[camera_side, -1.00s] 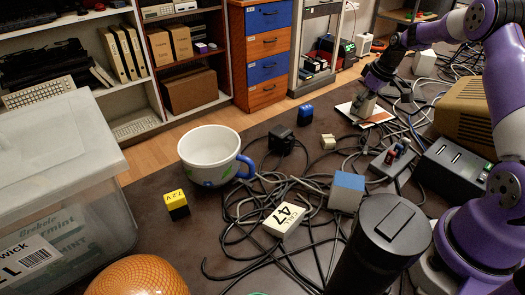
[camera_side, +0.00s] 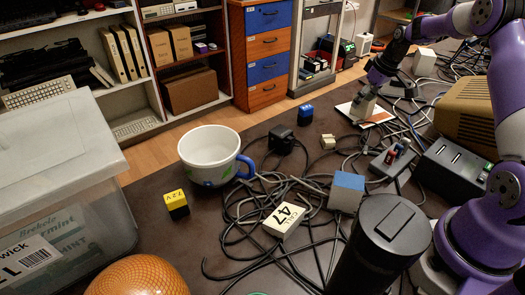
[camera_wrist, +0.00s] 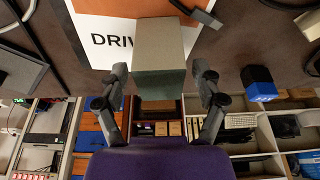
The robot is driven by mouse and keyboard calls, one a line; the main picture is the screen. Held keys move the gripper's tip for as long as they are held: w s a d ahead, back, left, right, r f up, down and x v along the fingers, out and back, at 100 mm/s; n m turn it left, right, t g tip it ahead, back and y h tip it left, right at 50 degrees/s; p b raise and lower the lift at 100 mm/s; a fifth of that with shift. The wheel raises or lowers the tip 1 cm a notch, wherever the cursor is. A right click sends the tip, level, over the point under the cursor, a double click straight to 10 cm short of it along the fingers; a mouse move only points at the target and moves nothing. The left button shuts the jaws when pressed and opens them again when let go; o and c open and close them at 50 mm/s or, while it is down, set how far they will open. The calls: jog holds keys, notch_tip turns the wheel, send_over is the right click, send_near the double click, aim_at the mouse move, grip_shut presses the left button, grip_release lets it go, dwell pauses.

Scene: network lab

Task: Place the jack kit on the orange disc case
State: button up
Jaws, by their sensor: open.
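The orange disc case (camera_side: 378,116) lies flat at the back of the dark table, orange with a white part; it also shows in the wrist view (camera_wrist: 103,26), with the letters "DRIV" visible. A grey-green box, which I take to be the jack kit (camera_wrist: 160,45), stands on the case. In the side view the jack kit (camera_side: 362,107) is small and partly merges with my gripper above it. My gripper (camera_wrist: 159,73) is open, with one finger on each side of the box and visible gaps between.
A blue block (camera_side: 305,115) stands left of the case, and a cream block (camera_side: 328,142) lies in front. Black cables (camera_side: 290,195) tangle across the table.

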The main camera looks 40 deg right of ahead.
jog(key=v, duration=1)
jog(key=s+a+r, duration=0.1)
jog(key=a+r, duration=0.5)
jog(key=a, duration=0.7)
jog(key=s+a+f+t, duration=0.2)
jog(key=s+a, duration=1.1)
